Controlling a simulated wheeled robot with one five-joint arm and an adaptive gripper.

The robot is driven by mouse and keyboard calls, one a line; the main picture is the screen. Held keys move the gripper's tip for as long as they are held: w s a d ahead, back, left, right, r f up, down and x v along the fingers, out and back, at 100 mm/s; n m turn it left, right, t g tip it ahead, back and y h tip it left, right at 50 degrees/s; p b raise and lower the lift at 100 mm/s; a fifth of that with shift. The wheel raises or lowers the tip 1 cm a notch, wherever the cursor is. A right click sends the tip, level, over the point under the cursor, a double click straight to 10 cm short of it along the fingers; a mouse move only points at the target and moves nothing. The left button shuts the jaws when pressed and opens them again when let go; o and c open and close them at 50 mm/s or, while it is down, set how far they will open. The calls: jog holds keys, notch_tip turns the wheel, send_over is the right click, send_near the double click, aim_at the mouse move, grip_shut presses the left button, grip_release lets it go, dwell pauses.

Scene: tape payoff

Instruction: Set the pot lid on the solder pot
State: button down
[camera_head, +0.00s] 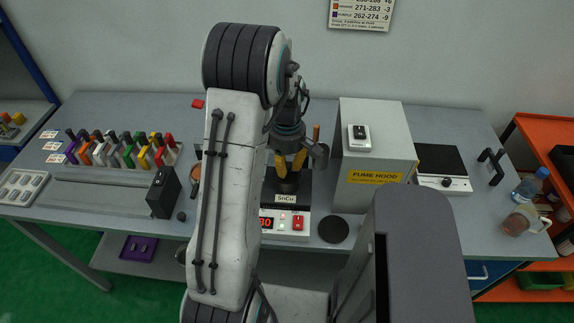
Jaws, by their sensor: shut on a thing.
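The solder pot (292,199) is a dark unit labelled SnCu, with a light front panel, a red display and a red switch. It stands near the table's front edge, partly hidden behind my arm. My gripper (288,172) has yellow fingers, points down over the pot and is shut on a small dark thing. This looks like the pot lid (288,186), right at the pot's top. I cannot tell whether it touches the pot. A flat dark disc (333,229) lies on the table just right of the pot.
The grey fume hood (375,150) stands close to the right of my gripper. A rack of coloured handles (125,150) and a black block (163,192) are at left. A hotplate (441,167), a bottle (530,184) and a jar (521,221) are at right.

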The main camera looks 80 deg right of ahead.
jog(key=shift+f+b, duration=0.3)
dwell(0.5)
jog(key=shift+c, duration=2)
grip_release()
jog(key=shift+r, duration=0.1)
jog(key=shift+r+p, duration=2.55)
jog(key=shift+r, duration=0.9)
